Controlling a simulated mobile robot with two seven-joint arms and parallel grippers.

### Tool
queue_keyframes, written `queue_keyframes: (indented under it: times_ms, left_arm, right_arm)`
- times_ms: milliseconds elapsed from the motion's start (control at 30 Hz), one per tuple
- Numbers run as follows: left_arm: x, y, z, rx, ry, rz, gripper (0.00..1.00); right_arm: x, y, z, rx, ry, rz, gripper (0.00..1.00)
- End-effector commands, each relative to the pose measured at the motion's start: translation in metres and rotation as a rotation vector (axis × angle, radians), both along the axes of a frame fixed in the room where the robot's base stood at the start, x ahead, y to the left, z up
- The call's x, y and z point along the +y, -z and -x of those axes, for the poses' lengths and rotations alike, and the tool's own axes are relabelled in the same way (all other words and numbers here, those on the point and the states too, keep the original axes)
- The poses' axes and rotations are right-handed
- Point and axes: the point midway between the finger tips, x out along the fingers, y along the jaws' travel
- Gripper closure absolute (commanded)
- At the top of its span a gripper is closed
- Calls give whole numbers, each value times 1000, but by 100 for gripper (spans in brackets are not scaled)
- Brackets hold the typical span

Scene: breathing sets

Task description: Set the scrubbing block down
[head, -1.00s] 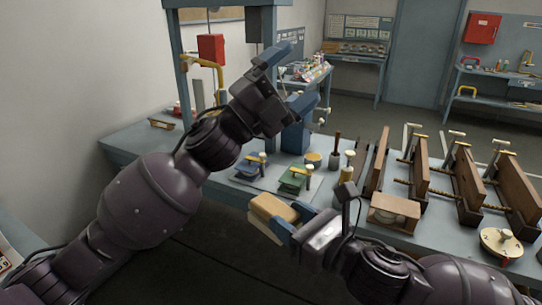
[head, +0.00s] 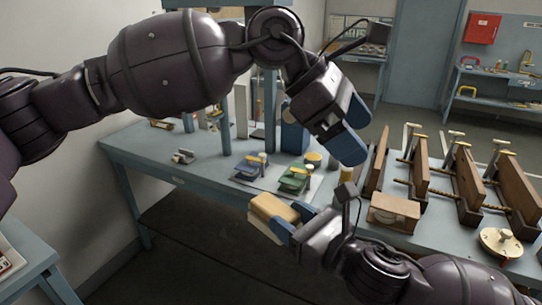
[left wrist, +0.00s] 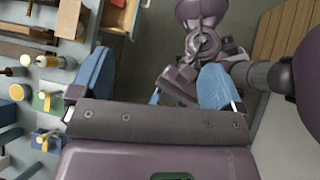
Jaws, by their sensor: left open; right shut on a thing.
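The scrubbing block (head: 272,207), a tan-yellow block with a paler underside, is in my right gripper (head: 284,221). The blue fingers are shut on it, and it is held at the bench's (head: 215,165) front edge; whether it touches the bench I cannot tell. My left gripper (head: 347,128) is open and empty, raised above the bench behind and to the right of the block. Its two blue fingers also show apart in the left wrist view (left wrist: 157,86). The block cannot be made out in that view.
Blue and green clamp-like pieces (head: 293,180) sit on a pale mat behind the block. A wooden box (head: 394,212), several wooden vices (head: 465,185) and a round disc (head: 500,242) fill the right side. The bench's left part is mostly clear.

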Motion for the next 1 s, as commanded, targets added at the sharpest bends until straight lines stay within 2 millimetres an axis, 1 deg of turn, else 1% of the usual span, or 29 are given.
queue_keyframes:
  times_ms: [100,233,333,500,633,767,867,1000]
  left_arm:
    - [25,32,-20,-137,58,-177,6]
    - [55,58,-38,-253,135,-364,6]
    - [75,67,-48,-323,199,-486,6]
    - [100,71,-57,-389,297,-632,6]
    - [111,71,-57,-401,361,-686,6]
    - [112,75,-56,-406,392,-688,6]
    - [112,83,-56,-405,395,-686,6]
    - [112,102,-56,-404,395,-686,6]
  right_arm:
    - [0,0,0,-1,0,-1,78]
    - [0,0,0,-1,0,-1,78]
    - [0,0,0,-1,0,-1,78]
    - [0,0,0,-1,0,-1,78]
    - [0,0,0,-1,0,-1,78]
    - [0,0,0,-1,0,-1,78]
    - [0,0,0,-1,0,-1,78]
    - [0,0,0,-1,0,-1,78]
